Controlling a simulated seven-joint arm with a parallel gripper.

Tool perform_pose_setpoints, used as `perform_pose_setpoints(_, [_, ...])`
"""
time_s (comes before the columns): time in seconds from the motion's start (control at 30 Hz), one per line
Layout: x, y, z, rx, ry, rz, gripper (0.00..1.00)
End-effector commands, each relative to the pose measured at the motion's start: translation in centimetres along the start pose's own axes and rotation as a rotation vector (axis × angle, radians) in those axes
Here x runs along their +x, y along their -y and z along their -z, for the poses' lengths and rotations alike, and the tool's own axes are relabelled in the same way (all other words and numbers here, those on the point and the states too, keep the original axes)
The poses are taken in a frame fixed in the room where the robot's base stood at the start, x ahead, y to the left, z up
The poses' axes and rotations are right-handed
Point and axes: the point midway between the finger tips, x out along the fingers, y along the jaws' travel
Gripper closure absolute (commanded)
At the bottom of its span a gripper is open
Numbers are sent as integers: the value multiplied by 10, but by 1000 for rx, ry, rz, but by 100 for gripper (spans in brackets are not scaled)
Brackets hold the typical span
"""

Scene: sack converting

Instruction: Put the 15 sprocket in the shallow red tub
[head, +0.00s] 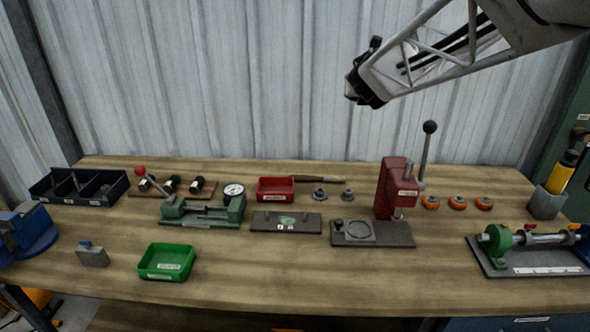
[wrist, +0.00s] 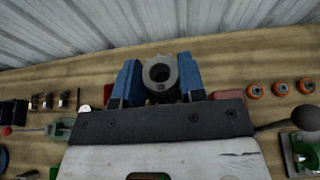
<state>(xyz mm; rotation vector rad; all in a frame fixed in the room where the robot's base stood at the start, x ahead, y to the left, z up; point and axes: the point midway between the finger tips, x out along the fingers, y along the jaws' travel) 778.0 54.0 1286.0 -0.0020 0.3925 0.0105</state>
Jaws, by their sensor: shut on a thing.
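My gripper (head: 365,88) is raised high above the back of the bench. In the wrist view its blue fingers (wrist: 157,82) are shut on a grey ring-shaped part with a round bore, the sprocket (wrist: 161,88); its small mark is too blurred to read surely. The held part cannot be made out in the head view. The shallow red tub (head: 276,197) stands at the back middle of the bench, and its visible inside looks empty. Two more grey sprockets lie right of the tub, one (head: 320,194) nearer and one (head: 347,195) farther.
A red press (head: 392,188) with a tall lever stands right of the tub. A green gauge fixture (head: 203,211) is left of it, and a dark plate (head: 286,222) lies in front. A green tub (head: 167,262) is at front left. Orange rings (head: 457,202) lie at right. The front middle is clear.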

Motion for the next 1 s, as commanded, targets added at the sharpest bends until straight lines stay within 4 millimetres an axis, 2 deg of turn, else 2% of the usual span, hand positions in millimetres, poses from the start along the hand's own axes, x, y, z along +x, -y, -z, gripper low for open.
perform_pose_setpoints(0.47, [-38,-52,81,-2,1,-3,96])
perform_pose_setpoints(1.0, [-94,-98,196,-1,0,-1,96])
